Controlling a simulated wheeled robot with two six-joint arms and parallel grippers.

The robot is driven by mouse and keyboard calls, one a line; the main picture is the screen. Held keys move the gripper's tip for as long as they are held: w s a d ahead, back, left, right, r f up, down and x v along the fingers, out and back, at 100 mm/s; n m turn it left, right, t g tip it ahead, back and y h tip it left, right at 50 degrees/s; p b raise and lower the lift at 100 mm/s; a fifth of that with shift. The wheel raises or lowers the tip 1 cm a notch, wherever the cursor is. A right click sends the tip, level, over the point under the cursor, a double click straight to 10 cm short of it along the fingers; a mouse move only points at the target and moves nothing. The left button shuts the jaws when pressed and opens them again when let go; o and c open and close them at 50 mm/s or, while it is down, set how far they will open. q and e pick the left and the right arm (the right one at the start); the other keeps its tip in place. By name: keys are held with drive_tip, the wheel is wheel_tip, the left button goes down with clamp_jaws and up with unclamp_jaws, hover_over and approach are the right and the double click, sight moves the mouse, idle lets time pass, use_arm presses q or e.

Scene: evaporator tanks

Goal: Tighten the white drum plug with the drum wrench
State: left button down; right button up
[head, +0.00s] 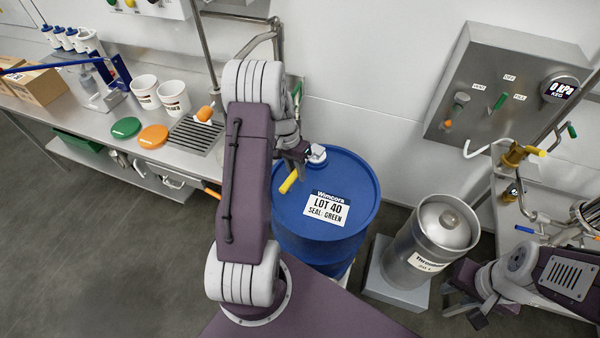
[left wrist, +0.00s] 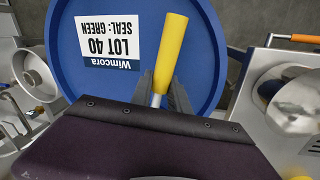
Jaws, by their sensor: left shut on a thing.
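The blue drum (head: 355,190) stands upright with a "LOT 40 SEAL: GREEN" label on its lid; its lid also fills much of the left wrist view (left wrist: 75,75). My left gripper is shut on the drum wrench (head: 289,182), whose yellow handle and metal shaft also show in the left wrist view (left wrist: 170,50). The wrench's working end is hidden, so contact with the plug cannot be told. My right gripper (head: 467,312) is open and empty at the lower right.
A steel canister (head: 425,265) stands on a scale close to the right of the drum. A control panel (head: 500,85) hangs on the wall. The left bench (head: 75,130) holds white tubs, a green lid (head: 126,127) and an orange lid (head: 153,137). The floor at left is clear.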

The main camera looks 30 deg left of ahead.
use_arm(q)
drive_tip(key=shift+a, duration=0.15)
drive_tip(key=shift+a+m, duration=0.6)
drive_tip(key=shift+a, duration=0.1)
drive_tip(key=shift+w+a+m+p, duration=0.15)
drive_tip(key=shift+a+m+p, duration=0.15)
drive_tip(key=shift+a+m, duration=0.4)
drive_tip(key=shift+w+a+m+g, duration=0.15)
drive_tip(key=shift+a+m+g, duration=0.15)
drive_tip(key=shift+a+m, duration=0.35)
